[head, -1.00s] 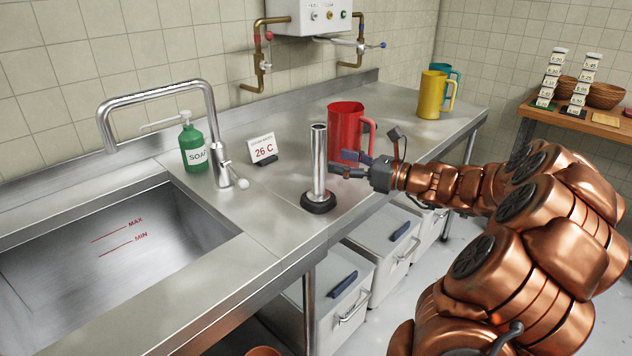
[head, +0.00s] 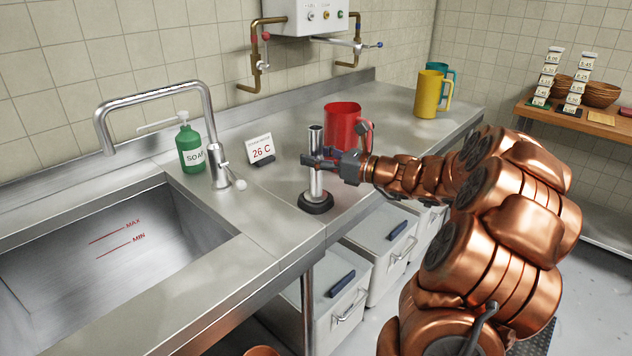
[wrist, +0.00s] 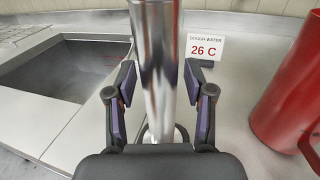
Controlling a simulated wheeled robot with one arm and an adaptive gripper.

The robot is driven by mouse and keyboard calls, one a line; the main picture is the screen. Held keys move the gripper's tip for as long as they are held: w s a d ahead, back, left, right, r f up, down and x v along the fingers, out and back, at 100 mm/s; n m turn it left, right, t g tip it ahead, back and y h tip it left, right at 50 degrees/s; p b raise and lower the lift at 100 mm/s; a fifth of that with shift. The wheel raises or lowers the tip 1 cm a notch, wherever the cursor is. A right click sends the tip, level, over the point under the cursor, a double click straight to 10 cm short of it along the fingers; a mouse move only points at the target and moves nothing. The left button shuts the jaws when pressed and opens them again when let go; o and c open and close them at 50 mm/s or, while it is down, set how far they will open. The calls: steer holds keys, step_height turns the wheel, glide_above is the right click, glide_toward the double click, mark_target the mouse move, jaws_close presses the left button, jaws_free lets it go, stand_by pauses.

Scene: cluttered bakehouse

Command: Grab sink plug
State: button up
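The sink plug is a tall shiny steel standpipe (head: 316,184) on a black rubber foot (head: 316,203). It stands upright on the counter, right of the sink. My gripper (head: 314,161) is at the upper half of the pipe, its fingers around it. In the wrist view the pipe (wrist: 156,60) rises between the two fingers (wrist: 158,82), one on each side. Narrow gaps show between the pads and the pipe, so the gripper looks open. The foot is mostly hidden in the wrist view.
A red jug (head: 342,122) stands close behind and right of the pipe. A 26 C sign (head: 261,149), a green soap bottle (head: 191,148) and the tap (head: 213,130) are left. The empty sink (head: 110,250) is at lower left. Yellow and teal jugs stand farther back.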

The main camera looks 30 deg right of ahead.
jaws_close()
stand_by(0.7)
